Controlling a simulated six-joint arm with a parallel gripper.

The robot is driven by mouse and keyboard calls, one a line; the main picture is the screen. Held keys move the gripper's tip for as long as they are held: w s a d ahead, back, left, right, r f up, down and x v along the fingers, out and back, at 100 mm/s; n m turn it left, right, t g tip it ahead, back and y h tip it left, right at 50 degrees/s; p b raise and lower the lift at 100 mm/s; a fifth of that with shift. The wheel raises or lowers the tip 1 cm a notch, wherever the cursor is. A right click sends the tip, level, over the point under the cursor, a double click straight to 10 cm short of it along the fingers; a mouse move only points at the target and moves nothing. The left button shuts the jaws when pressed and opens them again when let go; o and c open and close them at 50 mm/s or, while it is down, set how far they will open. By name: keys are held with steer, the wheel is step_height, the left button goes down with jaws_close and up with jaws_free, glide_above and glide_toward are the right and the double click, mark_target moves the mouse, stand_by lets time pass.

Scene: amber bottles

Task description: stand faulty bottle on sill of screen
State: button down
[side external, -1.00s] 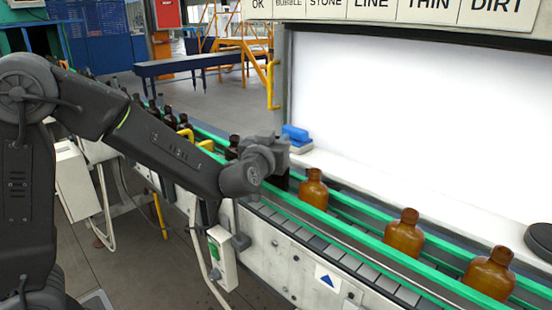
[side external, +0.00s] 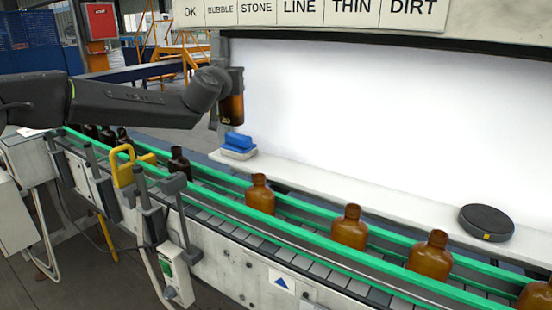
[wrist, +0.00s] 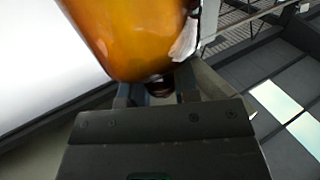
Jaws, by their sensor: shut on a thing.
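My gripper (side external: 232,90) is shut on an amber bottle (side external: 232,108), raised above the conveyor near the left end of the bright white screen (side external: 390,120). The white sill (side external: 370,198) runs along the screen's foot, below and to the right of my gripper. The fingertips are mostly hidden in the side view.
A blue-and-white block (side external: 238,146) sits on the sill's left end, and a dark round disc (side external: 486,222) on its right part. The sill between them is clear. Several amber bottles, one nearby (side external: 260,194), stand on the conveyor between green rails (side external: 310,232).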

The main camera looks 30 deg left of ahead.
steer(key=w+d+f, duration=0.4)
steer(key=d+f, duration=0.6)
steer(key=shift+w+d+f, duration=0.25)
steer(key=shift+w+f, duration=0.05)
steer(key=shift+f, duration=0.2)
steer(key=c, duration=0.9)
jaws_free()
steer(key=shift+o, duration=0.2)
step_height(320, 180, up, 7)
steer(key=s+d, duration=0.1)
steer(key=s, duration=0.1)
steer(key=shift+s+d+r, duration=0.15)
steer(key=shift+s+r, duration=0.05)
steer(key=shift+s, duration=0.15)
